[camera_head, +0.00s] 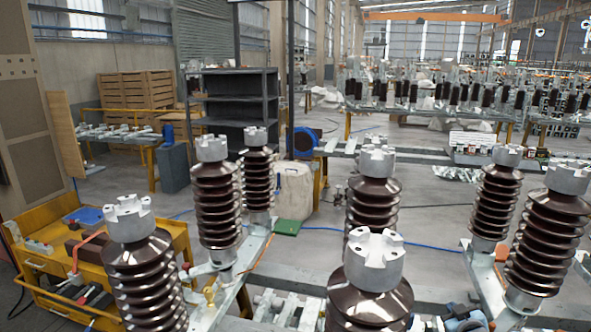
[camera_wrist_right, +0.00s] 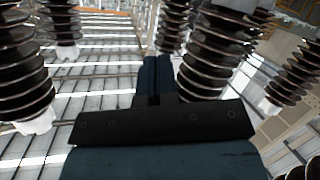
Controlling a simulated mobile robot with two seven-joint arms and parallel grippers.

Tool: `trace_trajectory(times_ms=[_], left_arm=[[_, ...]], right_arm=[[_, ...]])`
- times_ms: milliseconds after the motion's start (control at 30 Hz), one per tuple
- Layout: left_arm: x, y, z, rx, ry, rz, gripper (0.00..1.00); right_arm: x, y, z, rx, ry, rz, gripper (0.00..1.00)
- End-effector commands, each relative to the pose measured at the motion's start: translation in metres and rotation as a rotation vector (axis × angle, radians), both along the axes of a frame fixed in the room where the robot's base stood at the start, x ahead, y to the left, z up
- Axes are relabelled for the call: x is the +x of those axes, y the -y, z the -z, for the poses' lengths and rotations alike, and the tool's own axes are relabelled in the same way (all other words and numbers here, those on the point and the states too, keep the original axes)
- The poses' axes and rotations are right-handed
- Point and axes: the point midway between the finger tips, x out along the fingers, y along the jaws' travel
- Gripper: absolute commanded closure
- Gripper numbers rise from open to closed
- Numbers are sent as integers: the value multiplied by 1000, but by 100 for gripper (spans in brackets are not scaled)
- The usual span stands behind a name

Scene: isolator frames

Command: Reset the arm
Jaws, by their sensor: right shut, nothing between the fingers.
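My right gripper (camera_wrist_right: 153,68) shows in the right wrist view, its two dark blue fingers closed together with nothing between them. In the head view a small blue and black part of my right arm (camera_head: 466,318) shows low at the bottom right, beside the front brown insulator (camera_head: 368,300). The wrist picture appears upside down, with ribbed insulators (camera_wrist_right: 205,60) around and behind the fingers. I cannot tell the exact gap to them. My left gripper is not in view.
Several tall brown insulators with grey metal caps stand on metal frames, at left (camera_head: 145,275), centre (camera_head: 373,200) and right (camera_head: 548,235). A yellow tool cart (camera_head: 170,235) stands at the left. A dark shelf (camera_head: 235,100) stands behind. Grey floor shows between the frames.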

Motion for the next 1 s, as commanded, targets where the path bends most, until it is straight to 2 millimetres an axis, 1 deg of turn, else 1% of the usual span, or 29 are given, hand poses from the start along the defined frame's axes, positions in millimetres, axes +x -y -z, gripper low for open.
trace_trajectory(times_ms=[33, 67, 100, 167, 200, 267, 300, 367, 400, 467, 500, 600, 700, 800, 1000], left_arm=[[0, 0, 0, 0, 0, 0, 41], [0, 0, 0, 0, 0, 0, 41], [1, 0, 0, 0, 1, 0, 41], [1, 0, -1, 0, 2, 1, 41], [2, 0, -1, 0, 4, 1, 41], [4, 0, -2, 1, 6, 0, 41], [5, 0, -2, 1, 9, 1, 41], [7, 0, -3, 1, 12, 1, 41], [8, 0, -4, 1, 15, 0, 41], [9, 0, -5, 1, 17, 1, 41], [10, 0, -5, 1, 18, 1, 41], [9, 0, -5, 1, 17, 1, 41], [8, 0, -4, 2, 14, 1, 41], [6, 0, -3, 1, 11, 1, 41], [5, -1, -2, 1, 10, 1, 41]], right_arm=[[-29, -22, 27, 18, -33, -25, 100], [-45, -34, 40, 27, -49, -39, 100], [-66, -50, 55, 41, -70, -57, 100], [-100, -73, 76, 65, -102, -82, 100], [-124, -88, 89, 82, -123, -96, 100], [-161, -110, 106, 111, -156, -117, 100], [-187, -125, 114, 133, -177, -130, 100], [-225, -145, 125, 164, -209, -146, 100], [-250, -158, 130, 187, -229, -153, 100], [-285, -175, 133, 219, -256, -163, 100], [-306, -184, 134, 239, -273, -167, 100], [-347, -202, 133, 281, -305, -171, 100], [-374, -214, 130, 309, -327, -172, 100], [-386, -219, 128, 322, -336, -172, 100], [-387, -219, 128, 325, -337, -172, 100]])
